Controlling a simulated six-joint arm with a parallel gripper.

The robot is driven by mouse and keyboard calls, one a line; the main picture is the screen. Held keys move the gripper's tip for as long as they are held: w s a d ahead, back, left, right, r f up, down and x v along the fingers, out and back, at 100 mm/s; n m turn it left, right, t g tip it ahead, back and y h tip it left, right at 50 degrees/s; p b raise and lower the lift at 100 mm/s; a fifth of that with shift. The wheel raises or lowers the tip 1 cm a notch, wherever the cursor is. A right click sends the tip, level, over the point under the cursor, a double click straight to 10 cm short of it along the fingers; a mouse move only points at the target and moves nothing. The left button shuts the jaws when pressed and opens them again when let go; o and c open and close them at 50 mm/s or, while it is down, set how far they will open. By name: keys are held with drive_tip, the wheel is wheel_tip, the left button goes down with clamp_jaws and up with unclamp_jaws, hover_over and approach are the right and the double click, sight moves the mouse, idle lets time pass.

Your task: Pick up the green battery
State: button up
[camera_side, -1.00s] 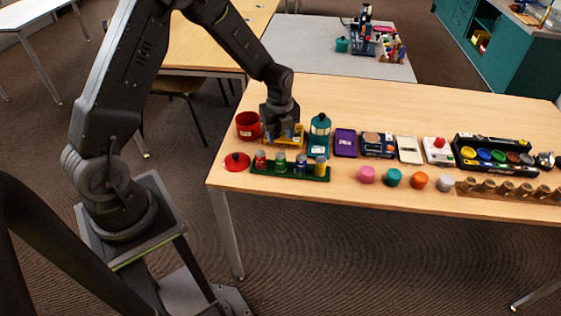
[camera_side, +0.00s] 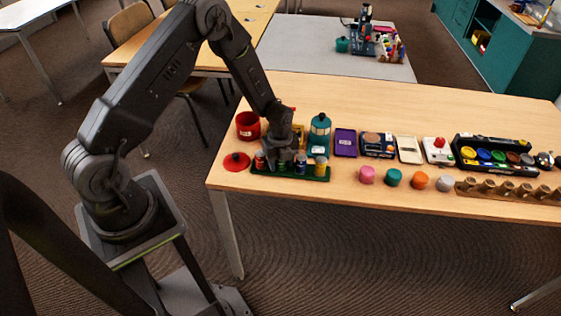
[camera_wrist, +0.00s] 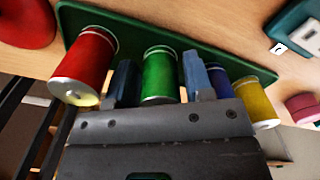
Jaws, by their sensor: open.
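The green battery (camera_wrist: 160,75) stands in a dark green tray (camera_wrist: 120,20) between a red battery (camera_wrist: 88,62) on its left and a blue battery (camera_wrist: 216,80) on its right. A yellow battery (camera_wrist: 254,98) stands at the right end. My gripper (camera_wrist: 158,85) is open, with one finger on each side of the green battery; I cannot tell whether they touch it. In the side view my gripper (camera_side: 282,158) is down at the tray (camera_side: 312,177) and hides most of the green battery.
A red cup (camera_side: 248,126) and red lid (camera_side: 237,161) are left of the tray. A purple tray (camera_side: 345,142) and pink cylinder (camera_side: 367,175) lie to the right. The table's back (camera_side: 400,100) is clear.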

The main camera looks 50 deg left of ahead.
drive_tip(key=c, duration=0.7)
drive_tip(key=shift+r, duration=0.2)
drive_tip(key=shift+r, duration=0.25)
wheel_tip(320, 180, up, 4)
drive_tip(key=shift+f, duration=0.15)
drive_tip(key=s+a+r, duration=0.2)
drive_tip(key=a, duration=0.1)
drive_tip(key=s+a+r, duration=0.2)
drive_tip(key=a, duration=0.1)
drive_tip(key=s+a+r, duration=0.2)
drive_tip(key=s+a, duration=0.1)
drive_tip(key=shift+a+r, duration=0.1)
drive_tip(key=shift+r, duration=0.15)
